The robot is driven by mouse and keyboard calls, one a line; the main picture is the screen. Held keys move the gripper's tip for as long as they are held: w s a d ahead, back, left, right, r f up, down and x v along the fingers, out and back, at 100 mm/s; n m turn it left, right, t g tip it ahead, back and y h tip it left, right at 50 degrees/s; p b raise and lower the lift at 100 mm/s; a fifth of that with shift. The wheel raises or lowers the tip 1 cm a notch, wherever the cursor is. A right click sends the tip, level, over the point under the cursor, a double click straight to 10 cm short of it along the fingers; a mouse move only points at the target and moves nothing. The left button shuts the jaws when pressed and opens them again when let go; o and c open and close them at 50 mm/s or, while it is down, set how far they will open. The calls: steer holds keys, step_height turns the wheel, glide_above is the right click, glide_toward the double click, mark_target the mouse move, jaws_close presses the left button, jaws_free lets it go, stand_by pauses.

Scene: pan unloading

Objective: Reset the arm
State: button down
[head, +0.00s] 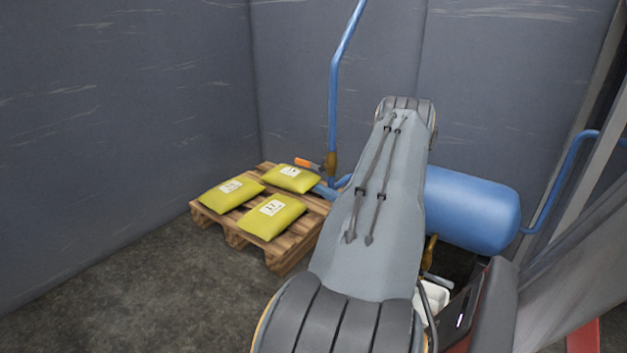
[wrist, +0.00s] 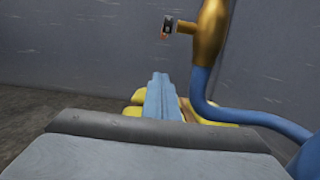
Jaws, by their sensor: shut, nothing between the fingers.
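My gripper (wrist: 160,78) shows in the wrist view as two pale blue fingers pressed together, with nothing held between them. It points toward yellow bags that show on both sides of the fingers. In the head view my grey arm reaches forward across the middle and hides much of the gripper. Three yellow bags with white labels, a left bag (head: 231,193), a back bag (head: 290,178) and a front bag (head: 271,216), lie on a wooden pallet (head: 277,257) to the left of my arm.
A blue pipe (head: 340,75) with a brass valve (head: 331,165) rises behind the pallet; the valve also shows close above right in the wrist view (wrist: 210,35). A blue tank (head: 470,208) stands right of my arm. Grey walls enclose the corner. Floor (head: 130,300) at front left is clear.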

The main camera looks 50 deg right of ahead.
steer(key=shift+s+f+p, duration=0.2)
steer(key=shift+s, duration=0.6)
steer(key=shift+s+f+p, duration=0.15)
steer(key=shift+s+f, duration=0.05)
steer(key=shift+s, duration=0.55)
